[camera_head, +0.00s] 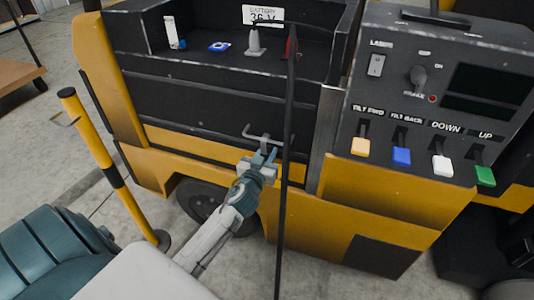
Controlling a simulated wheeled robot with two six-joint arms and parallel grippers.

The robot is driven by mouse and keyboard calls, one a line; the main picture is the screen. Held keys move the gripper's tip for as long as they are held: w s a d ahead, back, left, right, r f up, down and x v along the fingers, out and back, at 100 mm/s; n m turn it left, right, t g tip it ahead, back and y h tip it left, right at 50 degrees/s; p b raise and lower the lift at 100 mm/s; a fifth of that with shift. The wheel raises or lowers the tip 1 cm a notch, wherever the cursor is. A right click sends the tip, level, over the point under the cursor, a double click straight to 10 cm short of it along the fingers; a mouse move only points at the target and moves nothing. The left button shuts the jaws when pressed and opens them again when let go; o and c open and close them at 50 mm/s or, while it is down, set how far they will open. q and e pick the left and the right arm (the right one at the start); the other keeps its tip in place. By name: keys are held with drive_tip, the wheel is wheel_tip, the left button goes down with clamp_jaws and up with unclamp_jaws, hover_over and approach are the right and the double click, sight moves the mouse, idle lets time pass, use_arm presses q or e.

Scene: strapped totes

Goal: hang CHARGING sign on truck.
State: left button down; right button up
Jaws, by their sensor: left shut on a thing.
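The truck (402,201) is yellow and black and fills much of the view. A grey bar handle (248,132) sits on its dark front panel (215,115), below an open shelf. My left gripper (265,155) is at the middle of this handle, with its jaws shut on it. The jaws cover part of the handle. I cannot make out a CHARGING sign in this view. My right gripper is not in view.
A black cable (287,200) hangs just right of my left gripper. A yellow and black post (110,165) stands at left. The shelf holds several small items under a "36 V" label (263,15). A control panel (432,80) with coloured levers is at right.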

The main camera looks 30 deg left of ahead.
use_arm(q)
drive_tip(key=c, duration=1.1)
unclamp_jaws()
drive_tip(key=shift+s, duration=0.1)
